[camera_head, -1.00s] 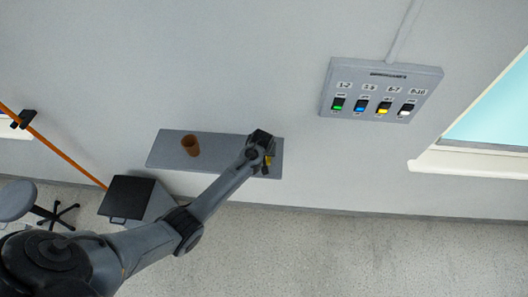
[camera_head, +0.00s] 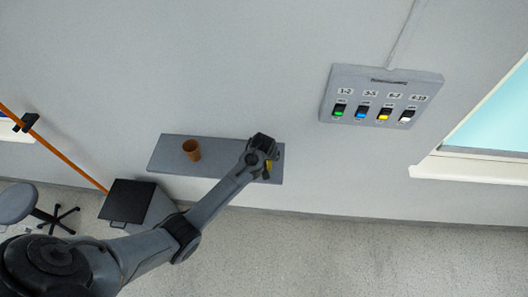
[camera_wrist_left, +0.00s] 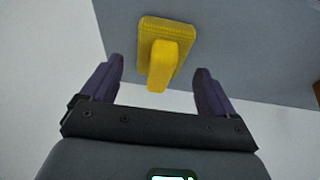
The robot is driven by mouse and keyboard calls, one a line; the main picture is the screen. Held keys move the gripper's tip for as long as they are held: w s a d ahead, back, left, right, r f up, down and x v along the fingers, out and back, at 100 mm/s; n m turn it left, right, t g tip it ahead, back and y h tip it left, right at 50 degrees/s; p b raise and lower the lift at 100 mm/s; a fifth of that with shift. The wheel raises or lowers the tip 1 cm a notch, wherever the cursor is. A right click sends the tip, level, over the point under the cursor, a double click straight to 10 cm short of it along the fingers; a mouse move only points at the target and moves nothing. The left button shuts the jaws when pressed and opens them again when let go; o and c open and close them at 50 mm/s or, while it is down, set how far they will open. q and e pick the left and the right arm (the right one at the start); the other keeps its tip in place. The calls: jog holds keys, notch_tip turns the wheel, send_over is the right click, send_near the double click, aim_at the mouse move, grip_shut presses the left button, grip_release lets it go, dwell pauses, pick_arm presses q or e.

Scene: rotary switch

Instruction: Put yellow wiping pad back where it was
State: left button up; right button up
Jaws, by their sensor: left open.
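The yellow wiping pad (camera_wrist_left: 166,42) rests on the grey wall shelf (camera_wrist_left: 225,30), with its raised handle facing my left gripper in the left wrist view. In the head view the left gripper (camera_head: 266,155) hangs over the right part of the shelf (camera_head: 220,155). My right gripper is not in view.
A brown cup (camera_head: 191,150) stands on the shelf's left part. A switch panel (camera_head: 380,97) with several coloured switches is on the wall at upper right, beside a window (camera_head: 495,115). A black-topped bin (camera_head: 128,201), an orange pole (camera_head: 65,155) and a stool (camera_head: 18,200) are at left.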

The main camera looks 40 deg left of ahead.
pick_arm(q)
jog(key=v, duration=1)
jog(key=s+d+m+h, duration=0.1)
jog(key=s+d+m, duration=0.2)
jog(key=s, duration=0.6)
jog(key=s+d+r+m, duration=0.1)
jog(key=s+d+m, duration=0.2)
jog(key=s, duration=0.6)
jog(key=s+d+m+h, duration=0.1)
jog(key=s+d+m, duration=0.1)
jog(key=s+d, duration=0.4)
jog(key=s, duration=0.4)
jog(key=shift+d+r+m+h, duration=0.15)
jog(key=shift+d+m+h, duration=0.15)
jog(key=shift+d+m, duration=0.1)
notch_tip(320, 180, up, 7)
jog(key=p, duration=0.6)
jog(key=shift+p, duration=0.4)
